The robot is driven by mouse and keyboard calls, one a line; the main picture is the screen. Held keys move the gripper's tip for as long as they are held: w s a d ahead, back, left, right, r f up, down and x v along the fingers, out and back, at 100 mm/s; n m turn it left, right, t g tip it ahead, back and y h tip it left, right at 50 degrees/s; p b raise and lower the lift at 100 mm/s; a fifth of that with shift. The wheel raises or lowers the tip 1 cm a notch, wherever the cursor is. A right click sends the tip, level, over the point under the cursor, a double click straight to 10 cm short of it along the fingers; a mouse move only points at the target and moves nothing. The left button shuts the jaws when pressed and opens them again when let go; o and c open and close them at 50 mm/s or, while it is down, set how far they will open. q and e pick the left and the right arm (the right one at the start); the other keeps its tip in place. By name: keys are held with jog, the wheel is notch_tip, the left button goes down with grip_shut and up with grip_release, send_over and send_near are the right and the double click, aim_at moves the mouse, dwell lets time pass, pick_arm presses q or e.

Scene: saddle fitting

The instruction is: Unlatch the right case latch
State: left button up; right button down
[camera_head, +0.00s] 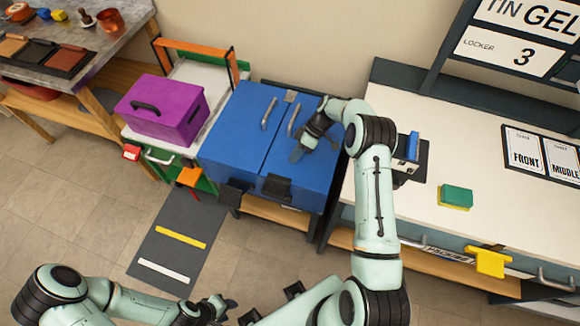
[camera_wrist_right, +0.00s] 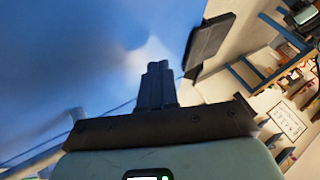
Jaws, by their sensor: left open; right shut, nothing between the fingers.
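The blue case (camera_head: 238,128) stands on a bench in the head view, with a seam between two lid panels and grey handles on top. The right case latch (camera_head: 277,187) is a black piece at the front edge. A black plate, seemingly this latch (camera_wrist_right: 208,45), juts from the blue surface in the wrist view. A left latch (camera_head: 234,192) also sits at the front edge. My right gripper (camera_head: 296,154) is shut and empty, over the right lid panel behind the right latch; its fingers (camera_wrist_right: 158,86) look apart from the plate. My left gripper (camera_head: 225,306) is open, low in front.
A purple box (camera_head: 165,109) stands on a green-framed cart left of the case. A white counter (camera_head: 480,200) with a green-and-yellow block (camera_head: 456,196) lies right. A grey floor mat (camera_head: 180,240) lies in front. My right arm crosses the counter's near left part.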

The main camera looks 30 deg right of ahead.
jog(key=a, duration=0.1)
jog(key=s+a+f, duration=0.1)
jog(key=shift+s+a, duration=0.3)
jog(key=shift+a, duration=0.1)
jog(key=shift+s+a, duration=0.5)
jog(key=shift+a, duration=0.05)
